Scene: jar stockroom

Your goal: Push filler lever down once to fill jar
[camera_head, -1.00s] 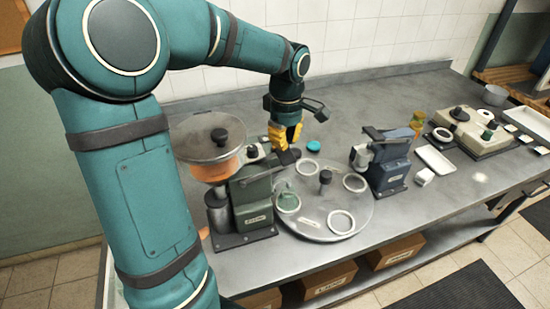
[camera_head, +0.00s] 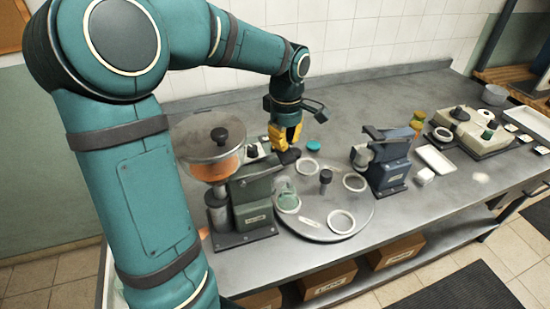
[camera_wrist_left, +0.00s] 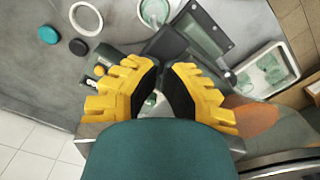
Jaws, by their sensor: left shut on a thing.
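The filler (camera_head: 250,205) is a dark green machine at the left of the table. Its clear hopper (camera_head: 212,138) with orange contents stands beside it. My left gripper (camera_head: 287,150) has yellow fingers with black pads and points down at the dark lever end behind the filler. In the left wrist view the pads of my left gripper (camera_wrist_left: 163,90) are close together, shut on the lever, whose grip is mostly hidden between them. A glass jar (camera_head: 286,190) stands on the round turntable (camera_head: 315,222), beside the filler head. My right gripper is not in view.
White rings (camera_head: 341,221) and a black knob (camera_head: 325,177) are on the turntable. A teal lid (camera_head: 313,146) lies behind it. The tiled wall is behind.

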